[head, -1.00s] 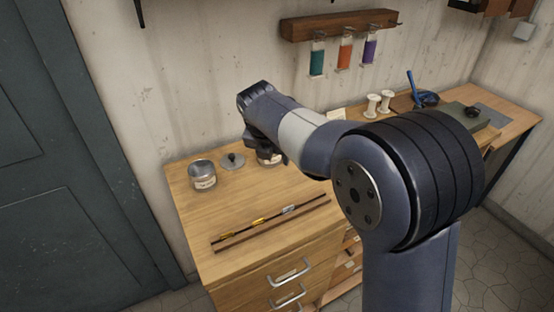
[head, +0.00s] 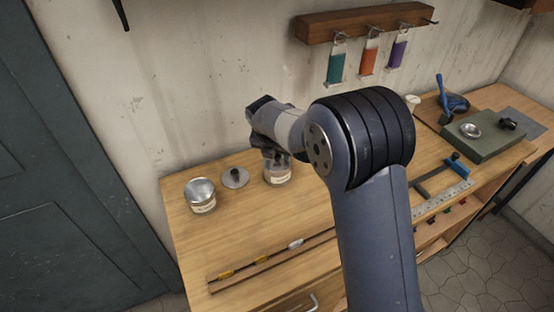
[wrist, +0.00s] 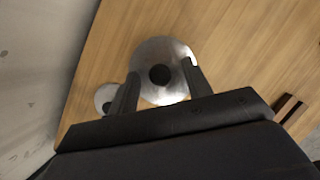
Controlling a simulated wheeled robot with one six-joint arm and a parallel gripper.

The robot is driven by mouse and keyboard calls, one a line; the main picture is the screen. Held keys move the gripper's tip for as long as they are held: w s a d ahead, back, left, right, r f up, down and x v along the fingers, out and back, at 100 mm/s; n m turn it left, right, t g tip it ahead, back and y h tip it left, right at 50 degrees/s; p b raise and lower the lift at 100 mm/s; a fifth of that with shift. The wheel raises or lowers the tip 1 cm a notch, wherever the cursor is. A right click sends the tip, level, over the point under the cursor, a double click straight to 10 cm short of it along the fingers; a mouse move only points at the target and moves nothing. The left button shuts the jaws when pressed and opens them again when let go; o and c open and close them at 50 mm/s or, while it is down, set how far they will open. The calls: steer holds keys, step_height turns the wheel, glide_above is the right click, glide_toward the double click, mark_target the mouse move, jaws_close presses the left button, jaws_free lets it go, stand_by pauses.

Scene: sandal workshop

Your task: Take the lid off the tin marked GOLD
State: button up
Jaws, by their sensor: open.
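A round tin (head: 278,176) with a pale label stands under my gripper, its top largely hidden by the gripper in the head view. The wrist view shows its round metal lid (wrist: 151,57) with a dark knob (wrist: 160,74). My gripper (wrist: 160,71) is open above it, with one finger on each side of the knob; I cannot tell whether they touch. A second tin (head: 201,195) with a pale label stands at the left and shows a silvery top without a knob. The writing on both labels is too small to read.
A loose disc with a dark knob (head: 235,178) lies between the two tins and also shows in the wrist view (wrist: 105,97). A long dark strip (head: 250,267) lies toward the bench front. A green block (head: 484,136) and tools are at the right.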

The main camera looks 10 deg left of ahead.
jaws_close()
stand_by(0.3)
